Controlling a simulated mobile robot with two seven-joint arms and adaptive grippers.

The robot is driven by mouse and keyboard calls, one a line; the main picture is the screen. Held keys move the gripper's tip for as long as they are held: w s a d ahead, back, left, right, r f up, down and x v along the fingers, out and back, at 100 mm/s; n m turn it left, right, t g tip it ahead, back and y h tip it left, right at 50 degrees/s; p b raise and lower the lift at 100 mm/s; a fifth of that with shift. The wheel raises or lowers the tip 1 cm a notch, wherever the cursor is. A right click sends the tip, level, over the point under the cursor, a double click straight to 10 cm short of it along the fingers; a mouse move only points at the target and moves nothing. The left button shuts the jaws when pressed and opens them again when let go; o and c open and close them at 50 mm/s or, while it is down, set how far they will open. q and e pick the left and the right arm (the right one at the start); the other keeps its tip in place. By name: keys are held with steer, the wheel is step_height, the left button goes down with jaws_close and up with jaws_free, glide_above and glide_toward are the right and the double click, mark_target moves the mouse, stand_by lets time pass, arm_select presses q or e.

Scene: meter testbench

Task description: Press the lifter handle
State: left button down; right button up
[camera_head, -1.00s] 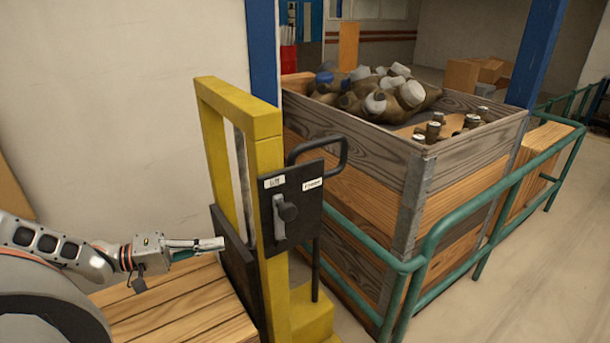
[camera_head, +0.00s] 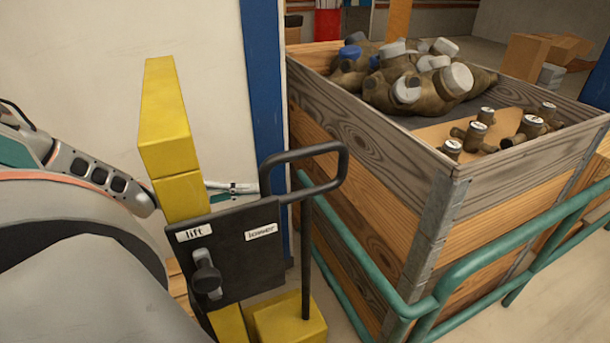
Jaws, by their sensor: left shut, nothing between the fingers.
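The yellow lifter (camera_head: 168,130) stands at the centre left. Its black panel (camera_head: 243,275) bears a "lift" label at left and a second label that seems to read "lower". Below "lift" is a small dark lever with a round knob (camera_head: 207,277). A black looped bar handle (camera_head: 318,192) sticks out to the right of the panel top. My left arm passes behind the yellow post. My left gripper (camera_head: 240,188) shows between the post and the looped handle, just above the panel's top edge. It is shut and empty. The post hides part of the wrist.
A wooden crate (camera_head: 385,165) with several meters (camera_head: 415,85) in it stands to the right. A green railing (camera_head: 490,258) runs along its front. A blue post (camera_head: 265,80) rises behind the lifter. Cardboard boxes (camera_head: 528,55) lie at the back right.

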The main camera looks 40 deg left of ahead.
arm_select(q)
steer(key=x, duration=1)
arm_select(e)
steer(key=shift+s, duration=0.5)
arm_select(q)
steer(key=shift+s, duration=0.1)
arm_select(e)
steer(key=shift+f, duration=0.15)
arm_select(q)
steer(key=shift+d, duration=0.15)
arm_select(e)
steer(key=shift+s, duration=0.1)
